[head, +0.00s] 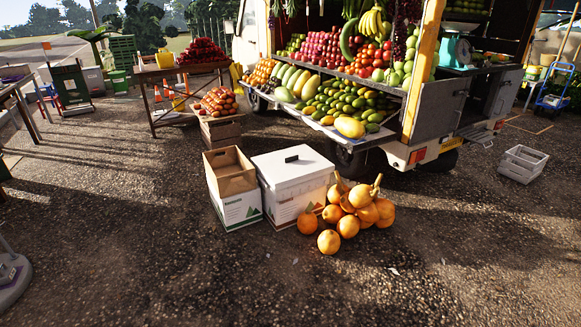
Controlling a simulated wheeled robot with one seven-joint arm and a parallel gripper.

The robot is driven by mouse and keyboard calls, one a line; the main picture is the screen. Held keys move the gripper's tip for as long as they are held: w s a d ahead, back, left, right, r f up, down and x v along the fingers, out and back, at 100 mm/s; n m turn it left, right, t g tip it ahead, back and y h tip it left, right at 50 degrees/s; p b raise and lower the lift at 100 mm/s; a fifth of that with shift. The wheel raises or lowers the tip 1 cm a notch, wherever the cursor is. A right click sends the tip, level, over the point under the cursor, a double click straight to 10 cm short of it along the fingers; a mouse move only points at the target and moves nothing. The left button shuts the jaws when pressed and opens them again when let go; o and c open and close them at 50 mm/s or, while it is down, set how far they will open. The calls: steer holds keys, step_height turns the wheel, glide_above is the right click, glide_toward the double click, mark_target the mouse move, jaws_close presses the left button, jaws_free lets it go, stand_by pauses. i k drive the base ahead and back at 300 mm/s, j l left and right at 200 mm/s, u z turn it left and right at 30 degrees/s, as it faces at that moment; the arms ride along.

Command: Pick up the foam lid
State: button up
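The white foam lid (310,166) lies on top of a white box (292,203) on the ground, near the middle of the head view. A small black handle (292,159) sits on the lid's top. The lid looks flat and closed over the box. My gripper is not in view.
An open cardboard box (231,181) stands against the left side of the white box. Orange round fruits (348,227) lie on the ground at its right front. The fruit truck (425,130) is behind. A grey crate (523,163) stands at the right. The foreground ground is clear.

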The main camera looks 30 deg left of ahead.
mark_target(286, 168)
steer(key=i+j+u, duration=1.15)
steer(key=i, duration=0.15)
steer(key=i+j+u, duration=0.1)
steer(key=i+u, duration=0.3)
steer(key=i, duration=0.6)
steer(key=i+j+z, duration=0.1)
steer(key=i, duration=0.5)
steer(key=i+j, duration=0.15)
steer(key=i, duration=0.45)
steer(key=i+j+z, duration=0.15)
steer(key=i+z, duration=0.3)
steer(key=i+j+z, duration=0.25)
steer(key=z, duration=0.15)
steer(key=i+j+z, duration=0.7)
steer(key=j+z, duration=0.2)
steer(key=i+j+z, duration=0.2)
steer(key=j+z, duration=0.2)
steer(key=j, duration=0.15)
